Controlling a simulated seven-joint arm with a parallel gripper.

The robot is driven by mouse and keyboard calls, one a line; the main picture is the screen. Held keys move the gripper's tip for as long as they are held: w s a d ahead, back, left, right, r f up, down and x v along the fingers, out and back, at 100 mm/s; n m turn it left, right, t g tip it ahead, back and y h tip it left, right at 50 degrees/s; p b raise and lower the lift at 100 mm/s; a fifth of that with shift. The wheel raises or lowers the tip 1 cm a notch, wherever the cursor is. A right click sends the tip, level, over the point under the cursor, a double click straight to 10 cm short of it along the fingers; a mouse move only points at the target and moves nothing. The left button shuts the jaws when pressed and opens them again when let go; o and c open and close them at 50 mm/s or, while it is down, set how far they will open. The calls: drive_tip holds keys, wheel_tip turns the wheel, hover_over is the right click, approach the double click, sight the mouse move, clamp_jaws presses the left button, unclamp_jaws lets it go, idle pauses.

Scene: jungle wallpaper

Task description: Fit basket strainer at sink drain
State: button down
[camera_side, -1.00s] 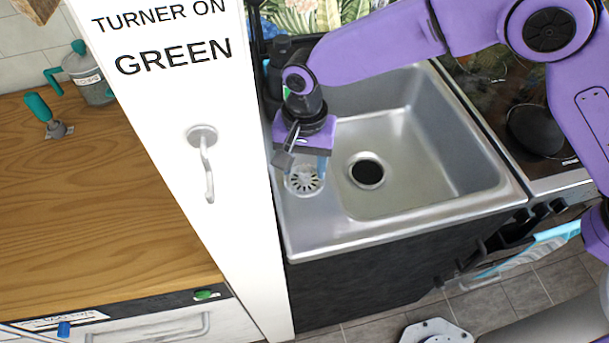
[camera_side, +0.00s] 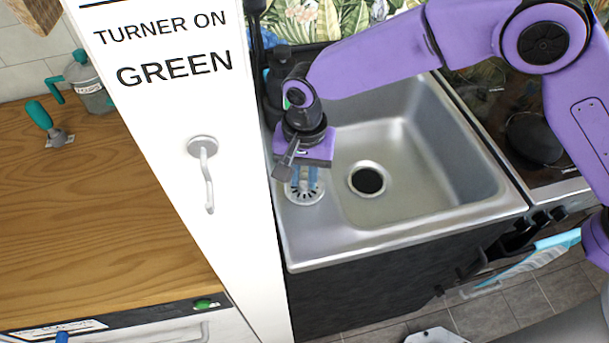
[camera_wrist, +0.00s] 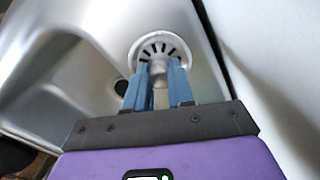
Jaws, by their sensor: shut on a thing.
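The basket strainer (camera_side: 304,193) is a round metal disc with dark slots. It sits at the sink's left ledge, beside the basin, and also shows in the wrist view (camera_wrist: 160,47). My gripper (camera_side: 304,180) points down over it, and its blue fingers (camera_wrist: 160,68) are shut on the strainer's middle. In the wrist view the drain (camera_wrist: 121,88) is partly hidden by the left finger.
The steel sink (camera_side: 440,205) has a raised rim between its ledge and basin. A white panel (camera_side: 175,130) with a hook stands close on the left. Dark bottles (camera_side: 272,85) stand behind the gripper. A stove with a black pan (camera_side: 535,138) is on the right.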

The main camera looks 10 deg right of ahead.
drive_tip(key=shift+r, duration=0.45)
drive_tip(key=s+d+r, duration=0.9)
drive_tip(key=d+r, duration=0.1)
drive_tip(key=r, duration=0.1)
drive_tip(key=w+d+f+m, duration=0.1)
drive_tip(key=w+d+f, duration=0.3)
drive_tip(key=w+f, duration=0.5)
drive_tip(key=w+d+f+m, duration=0.2)
drive_tip(key=w+d+f, duration=0.3)
drive_tip(key=w+f, duration=0.5)
wheel_tip(320, 180, down, 4)
drive_tip(key=shift+r, duration=0.2)
drive_tip(key=shift+d, duration=0.1)
drive_tip(key=shift+f, duration=2.45)
drive_tip(key=shift+f, duration=0.8)
idle(0.8)
